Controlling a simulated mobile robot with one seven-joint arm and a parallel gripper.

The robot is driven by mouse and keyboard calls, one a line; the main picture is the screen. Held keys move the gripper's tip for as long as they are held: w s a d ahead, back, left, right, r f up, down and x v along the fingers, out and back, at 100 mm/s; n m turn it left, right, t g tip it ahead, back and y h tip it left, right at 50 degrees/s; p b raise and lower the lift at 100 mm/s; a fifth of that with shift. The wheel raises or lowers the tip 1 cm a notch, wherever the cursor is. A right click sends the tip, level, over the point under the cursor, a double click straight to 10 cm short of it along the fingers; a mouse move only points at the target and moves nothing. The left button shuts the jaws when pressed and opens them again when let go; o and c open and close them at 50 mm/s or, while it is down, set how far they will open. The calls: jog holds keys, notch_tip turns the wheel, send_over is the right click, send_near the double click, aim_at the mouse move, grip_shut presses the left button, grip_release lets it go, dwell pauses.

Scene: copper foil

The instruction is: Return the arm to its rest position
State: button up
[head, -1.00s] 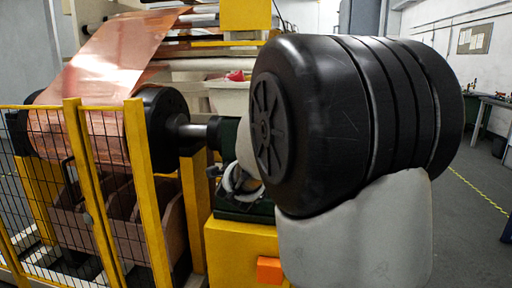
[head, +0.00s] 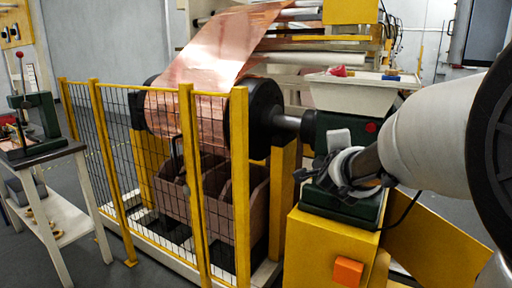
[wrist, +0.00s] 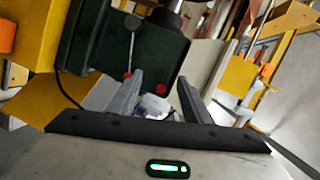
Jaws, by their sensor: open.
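My arm reaches in from the right edge of the head view, its white link and large black joint close to the camera. The end of the arm, with my gripper, is not clearly made out in the head view. In the wrist view my gripper (wrist: 158,82) shows two grey fingers spread apart with nothing held between them. A dark green machine housing (wrist: 120,45) with a lever and red knobs lies just beyond the fingertips. I cannot tell whether the fingers touch it.
A copper foil roll (head: 195,112) stands behind a yellow mesh fence (head: 190,190). A yellow cabinet (head: 315,250) with an orange box (head: 348,271) is at front centre. A bench (head: 45,165) with a green press is at left. Floor shows between bench and fence.

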jog(key=s+a+f+n+g+y, duration=0.2)
jog(key=s+a+n+y, duration=0.3)
jog(key=s+a+n, duration=0.35)
jog(key=s+a+f+n+g, duration=0.1)
jog(key=s+f+n+g, duration=0.35)
jog(key=s, duration=0.65)
jog(key=s+a+f+n+g, duration=0.2)
jog(key=s+f+n+g, duration=0.3)
jog(key=s, duration=0.6)
notch_tip(320, 180, up, 28)
jog(key=s+n+t+p, duration=0.1)
jog(key=t+p, duration=0.1)
jog(key=p, duration=2.6)
jog(key=shift+s+d+r, duration=0.25)
jog(key=shift+s+d, duration=0.05)
jog(key=shift+s, duration=0.1)
